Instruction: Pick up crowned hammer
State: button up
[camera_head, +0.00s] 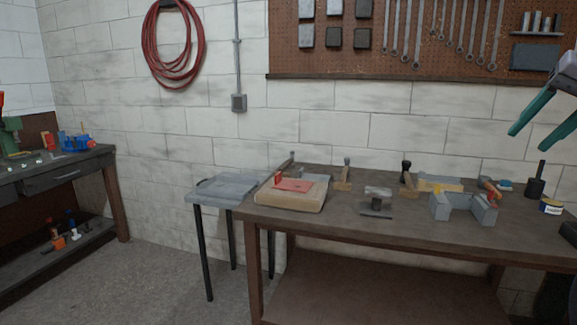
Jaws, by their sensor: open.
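My gripper (528,140) is at the upper right, with two teal fingers spread apart and nothing between them. It appears high over the right part of the workbench (330,221). I cannot tell for sure which thing is the crowned hammer. A dark block with a thin upright handle (535,184) stands below the gripper at the right and looks like a hammer resting on its head. Two wooden pieces with dark upright parts, one at the middle (344,178) and one further right (407,174), stand near the wall.
A grey U-shaped block (463,207), a grey metal piece (377,197) and a round tin (551,206) are on the bench. The front edge is mostly clear.

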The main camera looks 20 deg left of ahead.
aim_at(290, 163)
jog(key=i+j+u, duration=0.35)
jog(key=i+j, duration=1.35)
jog(key=j, duration=0.15)
